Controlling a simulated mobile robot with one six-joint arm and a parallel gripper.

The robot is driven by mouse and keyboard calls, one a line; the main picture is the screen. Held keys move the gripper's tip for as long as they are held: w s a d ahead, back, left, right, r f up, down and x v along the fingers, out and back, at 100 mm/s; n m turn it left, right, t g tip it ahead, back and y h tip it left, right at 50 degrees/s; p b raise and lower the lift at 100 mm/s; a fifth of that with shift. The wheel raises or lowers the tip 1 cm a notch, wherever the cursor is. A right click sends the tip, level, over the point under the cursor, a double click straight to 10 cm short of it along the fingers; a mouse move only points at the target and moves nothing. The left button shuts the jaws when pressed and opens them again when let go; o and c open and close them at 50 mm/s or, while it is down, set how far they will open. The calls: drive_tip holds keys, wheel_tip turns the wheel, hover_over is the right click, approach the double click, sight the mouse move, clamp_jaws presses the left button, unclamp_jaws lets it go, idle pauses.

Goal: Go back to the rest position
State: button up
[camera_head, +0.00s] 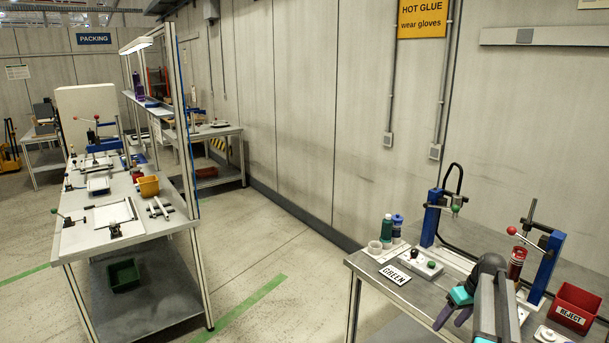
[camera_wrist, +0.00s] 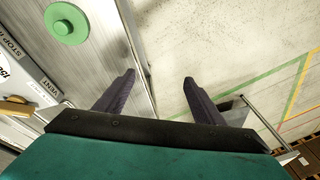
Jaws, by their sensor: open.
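My gripper (camera_head: 449,321) is at the front of the workbench at the lower right in the head view, teal with dark purple fingers. In the wrist view my gripper (camera_wrist: 159,77) has its two fingers wide apart with nothing between them. Behind the gap lie a metal edge and pale floor. A round green knob (camera_wrist: 67,22) sits on a panel at the upper left of the wrist view, apart from the fingers. My forearm hides part of the bench in the head view.
Another bench (camera_head: 110,240) is at left; open floor (camera_head: 262,255) lies between.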

drive_tip(key=s+a+f+n+g+b, duration=0.15)
drive_tip(key=s+a+f, duration=0.25)
drive_tip(key=a+f, duration=0.45)
drive_tip(key=s+a+f+g+b, duration=0.15)
drive_tip(key=s+a+f, duration=0.25)
drive_tip(key=a+f, duration=0.5)
drive_tip(key=s+a+f+n+g+b, duration=0.15)
drive_tip(key=s+a+f, duration=0.25)
drive_tip(key=a+f, duration=0.5)
drive_tip(key=s+a+f+m+g+h, duration=0.1)
drive_tip(key=s+a+f, duration=0.1)
drive_tip(key=s+f, duration=0.3)
drive_tip(key=s+a+f+m+g+b, duration=0.1)
drive_tip(key=s+f, duration=0.4)
drive_tip(key=s, duration=0.7)
drive_tip(key=s+a+f+m+g+h+b, duration=0.1)
drive_tip(key=s+a+f+m, duration=0.2)
drive_tip(key=s, duration=0.6)
drive_tip(key=shift+s+a+f+h, duration=0.3)
drive_tip(key=shift+a+f, duration=0.45)
drive_tip(key=shift+f, duration=0.15)
